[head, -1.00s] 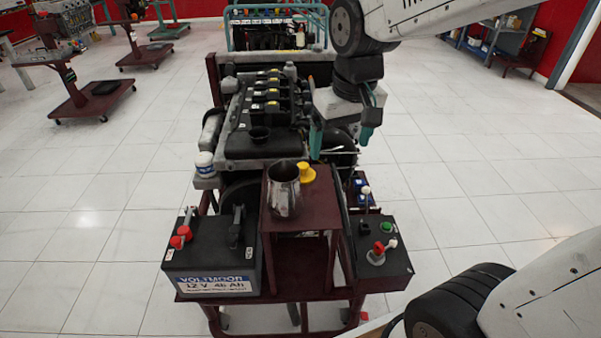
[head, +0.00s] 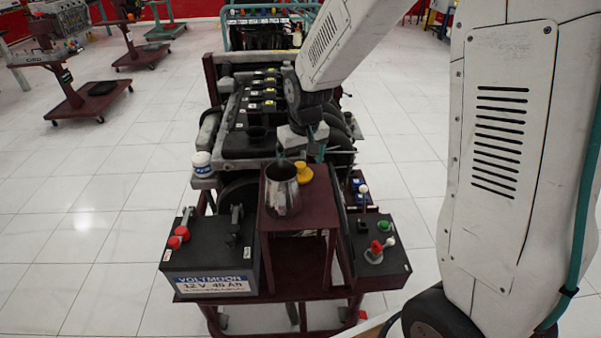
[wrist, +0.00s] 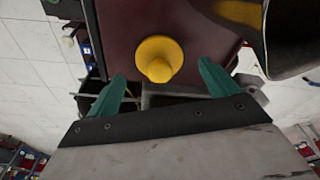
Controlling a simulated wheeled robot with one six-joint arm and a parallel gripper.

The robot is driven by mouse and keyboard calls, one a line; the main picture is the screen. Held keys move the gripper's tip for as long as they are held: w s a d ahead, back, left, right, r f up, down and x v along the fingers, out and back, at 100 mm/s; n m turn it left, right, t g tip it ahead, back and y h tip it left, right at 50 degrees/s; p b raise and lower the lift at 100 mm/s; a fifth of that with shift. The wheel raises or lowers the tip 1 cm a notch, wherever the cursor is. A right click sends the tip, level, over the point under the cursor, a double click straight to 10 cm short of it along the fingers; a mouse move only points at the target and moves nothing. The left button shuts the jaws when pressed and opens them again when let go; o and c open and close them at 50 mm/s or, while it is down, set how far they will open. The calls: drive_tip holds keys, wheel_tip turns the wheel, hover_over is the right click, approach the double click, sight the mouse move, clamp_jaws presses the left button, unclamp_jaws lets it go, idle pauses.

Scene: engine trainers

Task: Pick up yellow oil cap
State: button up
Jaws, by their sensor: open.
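The yellow oil cap (head: 303,173) sits on a small dark red shelf (head: 314,209), just right of a metal jug (head: 283,188). In the wrist view the yellow oil cap (wrist: 159,59) is round with a raised knob and lies ahead of my gripper, between the lines of its two fingers. My gripper (wrist: 162,80) is open and empty, with teal fingers spread wider than the cap. In the head view my gripper (head: 301,158) hangs just behind the cap and jug, partly hidden by the jug. I cannot tell whether the fingers touch the shelf.
The jug's dark rim (wrist: 290,40) is close to the right finger in the wrist view. An engine (head: 262,115) stands behind the shelf. A black battery (head: 212,255) is at the left, and a control box (head: 378,250) with a red knob is at the right.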

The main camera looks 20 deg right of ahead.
drive_tip(key=shift+w+f, duration=0.2)
drive_tip(key=shift+f, duration=1)
drive_tip(key=c, duration=1.1)
drive_tip(key=shift+o, duration=0.2)
